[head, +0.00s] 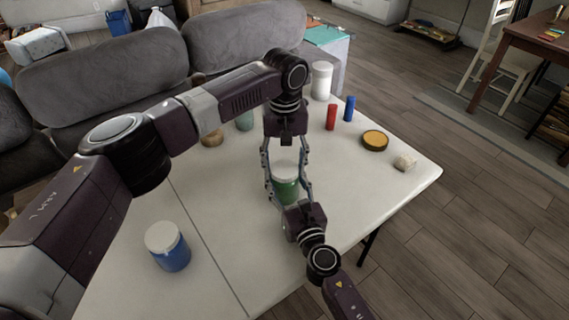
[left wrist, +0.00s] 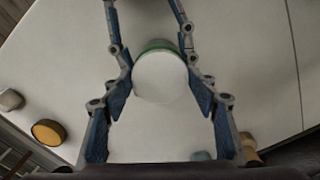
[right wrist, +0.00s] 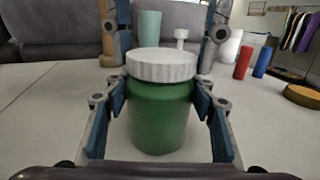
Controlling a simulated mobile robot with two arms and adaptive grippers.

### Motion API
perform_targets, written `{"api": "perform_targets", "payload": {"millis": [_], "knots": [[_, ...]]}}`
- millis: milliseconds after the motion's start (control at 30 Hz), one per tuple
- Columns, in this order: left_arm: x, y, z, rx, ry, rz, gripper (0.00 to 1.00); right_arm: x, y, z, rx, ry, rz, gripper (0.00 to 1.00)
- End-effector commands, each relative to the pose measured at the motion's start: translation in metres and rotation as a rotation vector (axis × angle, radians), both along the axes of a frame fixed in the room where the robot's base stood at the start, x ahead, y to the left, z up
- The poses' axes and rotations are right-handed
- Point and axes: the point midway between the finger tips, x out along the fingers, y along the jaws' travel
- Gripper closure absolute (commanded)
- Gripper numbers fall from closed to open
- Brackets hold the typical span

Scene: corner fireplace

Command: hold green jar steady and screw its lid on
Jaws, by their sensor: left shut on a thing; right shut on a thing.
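The green jar (head: 287,190) stands upright on the white table; it shows fully in the right wrist view (right wrist: 160,120). The white ribbed lid (right wrist: 162,66) sits level on its mouth; I cannot tell how far it is threaded. My left gripper (left wrist: 160,92) comes down from above and is shut on the lid, a finger on either side. The lid's round top (left wrist: 160,78) faces the left wrist camera, with a green edge of the jar behind it. My right gripper (right wrist: 160,105) reaches in level from the front and is shut on the jar body.
A blue jar with a white lid (head: 168,248) stands at the left front. A teal cup (head: 244,121), white canister (head: 321,80), red cylinder (head: 331,117), blue cylinder (head: 349,108), yellow-topped disc (head: 375,139) and small beige item (head: 404,162) are farther back. The right front tabletop is clear.

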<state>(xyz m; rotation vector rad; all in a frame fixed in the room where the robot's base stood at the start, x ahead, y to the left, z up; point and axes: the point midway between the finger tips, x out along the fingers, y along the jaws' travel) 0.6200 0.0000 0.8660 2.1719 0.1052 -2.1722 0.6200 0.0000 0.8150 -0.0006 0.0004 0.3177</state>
Motion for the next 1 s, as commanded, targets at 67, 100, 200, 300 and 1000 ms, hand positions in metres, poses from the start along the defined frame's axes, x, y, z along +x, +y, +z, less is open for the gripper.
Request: {"api": "perform_targets", "payload": {"millis": [67, 100, 200, 300, 1000], "knots": [[-0.0007, -0.0009, -0.0010, -0.003, 0.002, -0.125, 0.75, 0.0000, 0.0001, 0.0001, 0.000, 0.000, 0.000, 1.00], [-0.0007, -0.0011, -0.0007, -0.004, 0.002, -0.198, 0.75, 0.0000, 0.0001, 0.0001, 0.000, 0.000, 0.000, 1.00], [-0.0007, -0.0009, -0.0010, -0.003, 0.002, -0.379, 0.75, -0.0001, 0.0002, 0.0001, 0.000, 0.000, 0.000, 1.00], [-0.0007, -0.0009, -0.0008, -0.003, 0.001, -0.559, 0.75, 0.0000, 0.0001, 0.0001, 0.000, 0.000, 0.000, 1.00], [0.0000, 0.0004, -0.0011, -0.001, 0.001, -1.487, 0.75, 0.0000, 0.0000, 0.0000, 0.000, 0.000, 0.000, 1.00]]}}
